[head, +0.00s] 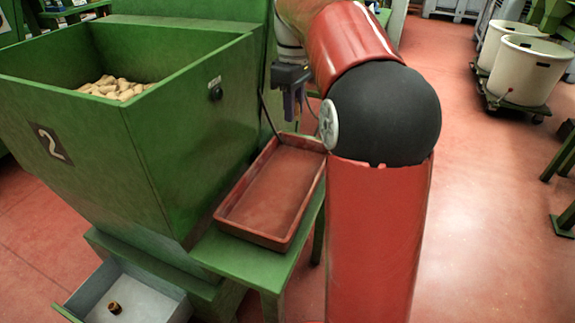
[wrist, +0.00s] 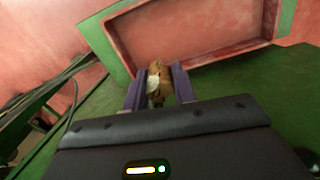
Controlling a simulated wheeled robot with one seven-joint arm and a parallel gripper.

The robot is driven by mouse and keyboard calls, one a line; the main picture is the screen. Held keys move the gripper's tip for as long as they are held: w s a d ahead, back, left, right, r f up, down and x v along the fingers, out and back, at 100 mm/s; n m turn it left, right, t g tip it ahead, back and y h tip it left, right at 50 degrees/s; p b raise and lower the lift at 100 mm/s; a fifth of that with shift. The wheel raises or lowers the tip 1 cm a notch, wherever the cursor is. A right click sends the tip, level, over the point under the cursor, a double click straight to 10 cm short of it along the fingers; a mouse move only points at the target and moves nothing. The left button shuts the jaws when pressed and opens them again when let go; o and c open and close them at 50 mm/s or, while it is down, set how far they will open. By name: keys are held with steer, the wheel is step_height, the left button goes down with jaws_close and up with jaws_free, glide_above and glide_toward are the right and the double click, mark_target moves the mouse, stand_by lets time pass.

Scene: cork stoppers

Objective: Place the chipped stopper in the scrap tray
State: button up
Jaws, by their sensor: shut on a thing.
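My gripper (wrist: 159,76) has its two purple fingers shut on a brown cork stopper (wrist: 158,88) with a pale patch on its side, seen in the wrist view. In the head view my gripper (head: 291,106) hangs near the far end of the red tray (head: 268,192), and the stopper cannot be made out there. The red tray is shallow, empty and lies on a green stand. In the wrist view the tray (wrist: 190,32) is just beyond the fingertips, and the stopper appears outside its near rim; its height above the stand is unclear.
A green hopper (head: 180,130) marked 2 stands left of the tray, with many corks (head: 112,88) inside. Below it, an open grey drawer (head: 145,300) holds one dark brown stopper (head: 115,308). White tubs (head: 525,70) stand on a dolly at the back right.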

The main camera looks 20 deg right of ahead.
mark_target(293, 170)
step_height(293, 170, down, 15)
steer(key=shift+f+b, duration=0.1)
steer(key=shift+b, duration=0.85)
steer(key=shift+f, duration=0.15)
steer(key=o, duration=0.9)
steer(key=shift+o, duration=0.2)
